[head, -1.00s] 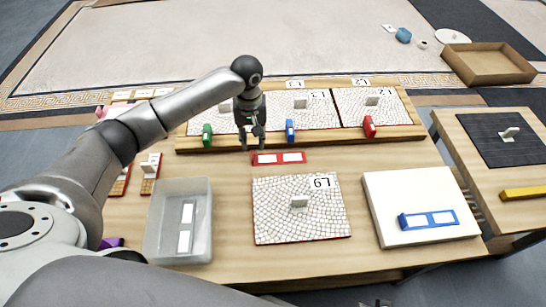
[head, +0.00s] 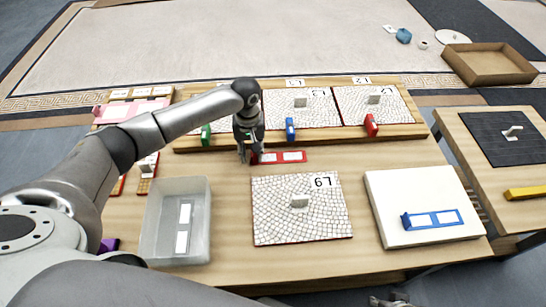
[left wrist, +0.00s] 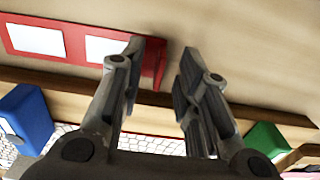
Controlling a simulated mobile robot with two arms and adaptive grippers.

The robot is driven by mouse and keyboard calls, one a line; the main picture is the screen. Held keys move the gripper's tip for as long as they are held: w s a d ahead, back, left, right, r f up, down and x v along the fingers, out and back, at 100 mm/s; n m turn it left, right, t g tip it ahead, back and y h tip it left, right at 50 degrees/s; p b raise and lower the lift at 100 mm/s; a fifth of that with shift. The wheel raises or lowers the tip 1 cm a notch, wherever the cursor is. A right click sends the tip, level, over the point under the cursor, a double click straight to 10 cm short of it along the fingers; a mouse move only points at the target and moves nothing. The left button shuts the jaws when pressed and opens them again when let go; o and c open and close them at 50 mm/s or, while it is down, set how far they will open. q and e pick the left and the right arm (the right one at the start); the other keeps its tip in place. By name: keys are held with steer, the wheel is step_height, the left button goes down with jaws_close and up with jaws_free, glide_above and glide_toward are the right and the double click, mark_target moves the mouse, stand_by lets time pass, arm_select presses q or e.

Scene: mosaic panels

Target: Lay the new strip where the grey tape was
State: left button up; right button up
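A red strip with two white patches (head: 291,156) lies on the wooden table between the rack of panels and panel 67. Its raised red end also shows in the left wrist view (left wrist: 158,68). My left gripper (head: 247,160) is open at the strip's left end, with the raised end between the fingers, close to one of them. In the left wrist view the fingers (left wrist: 160,60) are apart. A pale grey strip with white patches (head: 184,228) lies in the grey bin (head: 204,190). A blue strip (head: 433,219) lies on the white board (head: 410,190). Only a bit of my right gripper (head: 389,301) shows at the bottom edge.
Behind, a wooden rack (head: 340,136) holds white mosaic panels with green (head: 206,135), blue (head: 290,129) and red (head: 371,125) blocks along the front. A side table at right holds a dark panel (head: 485,140) and a yellow bar (head: 527,193).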

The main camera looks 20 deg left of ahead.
arm_select(q)
jaws_close()
